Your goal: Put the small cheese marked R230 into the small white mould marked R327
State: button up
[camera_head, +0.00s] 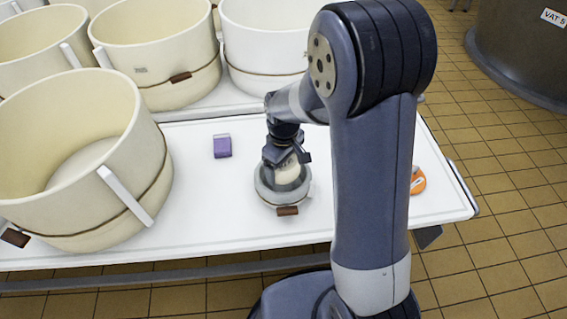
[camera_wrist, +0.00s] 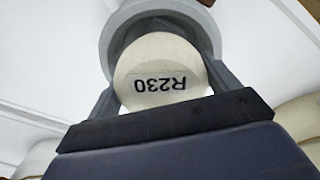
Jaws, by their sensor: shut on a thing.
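The small cheese marked R230 (camera_wrist: 160,68) is a pale round piece held between the fingers of my gripper (camera_wrist: 162,75). In the head view the cheese (camera_head: 287,172) shows below my gripper (camera_head: 287,160), over the mouth of a small round white-grey mould (camera_head: 300,196). The mould stands on the white table and has a brown tag at its front; its marking is not readable. In the wrist view the mould's rim (camera_wrist: 112,30) shows behind the cheese. I cannot tell how deep the cheese sits in the mould.
A large cream mould (camera_head: 150,185) stands left on the white table (camera_head: 225,215), with several more behind. A purple block (camera_head: 222,146) lies left of the small mould. An orange object (camera_head: 417,181) lies right, partly behind my arm. The table front between is clear.

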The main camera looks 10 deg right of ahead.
dwell(0.3)
jog(key=o, duration=1.1)
jog(key=shift+o, duration=0.2)
notch_tip(320, 180, up, 11)
jog(key=shift+f+p, duration=0.1)
jog(key=shift+p, duration=1.1)
notch_tip(320, 180, down, 11)
jog(key=b, duration=0.3)
jog(key=shift+f, duration=0.1)
notch_tip(320, 180, up, 3)
jog(key=shift+f+p, duration=0.15)
jog(key=shift+p, duration=0.9)
